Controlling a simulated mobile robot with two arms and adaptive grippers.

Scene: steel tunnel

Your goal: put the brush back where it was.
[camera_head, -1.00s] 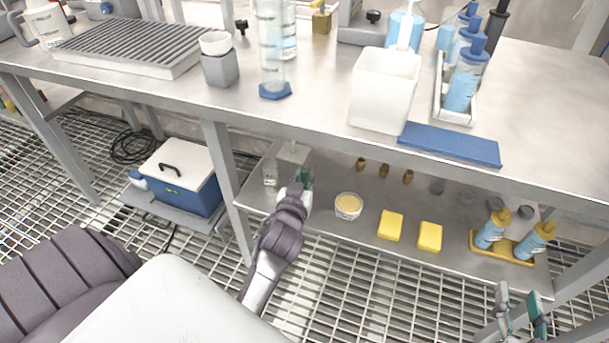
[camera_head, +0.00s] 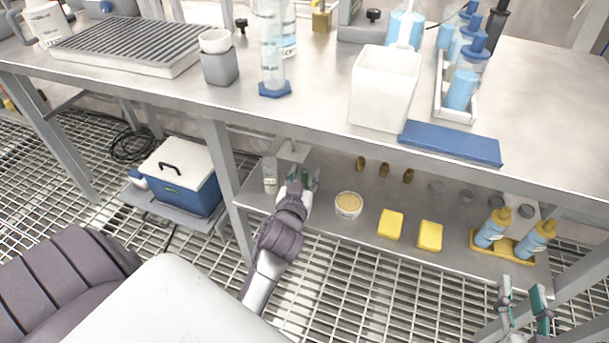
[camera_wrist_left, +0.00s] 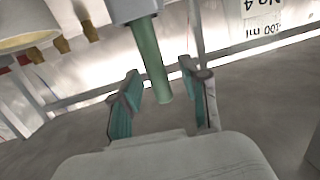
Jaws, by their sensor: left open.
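My left gripper (camera_head: 303,180) is low at the front left of the lower shelf, under the tabletop. In the left wrist view its two teal-lined fingers (camera_wrist_left: 157,95) are spread apart. A green rod (camera_wrist_left: 148,55), which looks like the brush's handle, lies between them with a gap on each side. The rod's far end meets a grey block (camera_wrist_left: 133,8); no bristles can be made out. In the head view a pale holder (camera_head: 292,151) stands just behind the gripper. My right gripper (camera_head: 522,297) is at the lower right, fingers apart and empty.
A clear vessel (camera_head: 270,174) stands close left of my left gripper. A tub (camera_head: 348,205), two yellow sponges (camera_head: 391,224) and bottles in a yellow tray (camera_head: 502,249) are to its right. The table leg (camera_head: 230,185) and tabletop edge (camera_head: 330,140) bound the space.

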